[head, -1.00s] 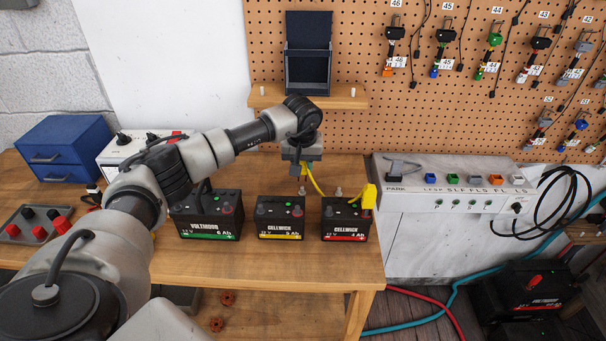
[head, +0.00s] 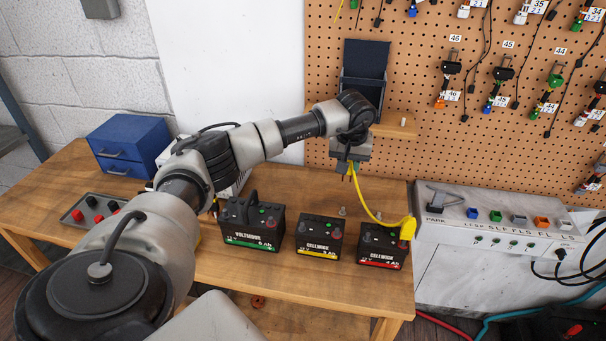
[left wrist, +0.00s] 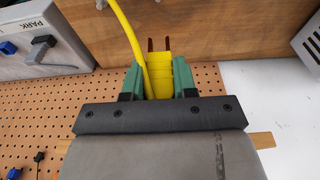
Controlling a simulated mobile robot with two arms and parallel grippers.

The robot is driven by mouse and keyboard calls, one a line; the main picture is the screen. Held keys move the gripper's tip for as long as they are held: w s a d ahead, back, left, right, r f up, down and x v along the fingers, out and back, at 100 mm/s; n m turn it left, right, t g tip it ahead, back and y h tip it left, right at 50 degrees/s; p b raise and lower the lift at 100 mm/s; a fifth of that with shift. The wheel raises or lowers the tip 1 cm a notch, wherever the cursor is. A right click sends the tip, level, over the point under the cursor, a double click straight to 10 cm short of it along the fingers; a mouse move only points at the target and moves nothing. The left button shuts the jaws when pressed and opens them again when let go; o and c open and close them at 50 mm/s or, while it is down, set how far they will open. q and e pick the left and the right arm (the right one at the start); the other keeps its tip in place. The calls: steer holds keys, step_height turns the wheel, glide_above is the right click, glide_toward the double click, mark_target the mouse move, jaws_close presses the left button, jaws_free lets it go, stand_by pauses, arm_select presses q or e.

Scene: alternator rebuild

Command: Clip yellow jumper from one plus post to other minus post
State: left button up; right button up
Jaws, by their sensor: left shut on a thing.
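My left gripper (head: 350,168) is shut on one yellow clip of the jumper and holds it in the air behind and above the batteries. In the left wrist view this clip (left wrist: 183,78) sits between the green fingers (left wrist: 160,88), its two copper jaws pointing away, apart and empty. The yellow lead (head: 368,205) droops to the other clip (head: 407,228), which sits at the right-hand corner of the red-striped battery (head: 380,248); the post under it is hidden. The yellow-striped battery (head: 318,239) stands left of it, with a red mark on its right side. My right gripper is out of view.
A larger green-striped battery (head: 252,226) stands at the left of the row. Small grey posts (head: 342,211) stand behind the batteries. A shelf (head: 395,125) with a dark bin (head: 364,80) is close behind my gripper. A grey test bench (head: 500,232) stands right. The table front is bare.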

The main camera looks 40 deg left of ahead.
arm_select(q)
step_height(320, 180, up, 5)
steer(key=shift+r+p, duration=0.2)
steer(key=shift+p, duration=1.05)
steer(key=s+f, duration=0.1)
steer(key=s, duration=1.3)
steer(key=b, duration=0.5)
glide_above(303, 223)
step_height(303, 223, down, 4)
steer(key=shift+s+f, duration=0.15)
steer(key=shift+f+b, duration=0.4)
steer(key=shift+f, duration=0.1)
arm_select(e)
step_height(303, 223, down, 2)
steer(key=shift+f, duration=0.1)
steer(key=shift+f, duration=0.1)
